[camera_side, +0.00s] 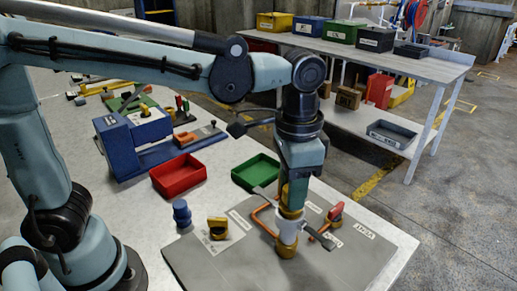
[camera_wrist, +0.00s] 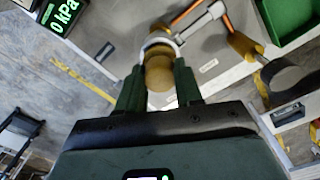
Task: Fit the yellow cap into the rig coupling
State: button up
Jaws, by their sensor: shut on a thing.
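My gripper (camera_wrist: 160,92) is shut on the yellow cap (camera_wrist: 159,74), which sits between the two fingers. In the side view my gripper (camera_side: 293,200) points straight down over the rig, and the yellow cap (camera_side: 291,212) shows at its lower end. Directly below is the rig coupling, with a white collar (camera_side: 288,229) on a brass-yellow base (camera_side: 287,246). The cap is right at the collar's top and lined up with it; I cannot tell how deep it sits. In the wrist view the white collar (camera_wrist: 160,42) lies just beyond the cap.
An orange pipe (camera_side: 264,222) and a red-handled valve (camera_side: 335,212) flank the coupling on the grey plate (camera_side: 215,268). A yellow-topped fitting (camera_side: 217,228) and a blue cylinder (camera_side: 182,213) stand left. Red (camera_side: 178,175) and green (camera_side: 253,172) trays lie behind.

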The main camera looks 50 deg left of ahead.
jog(key=shift+f, duration=0.5)
jog(key=shift+c, duration=0.5)
jog(key=o, duration=1.4)
jog(key=shift+r, duration=3.5)
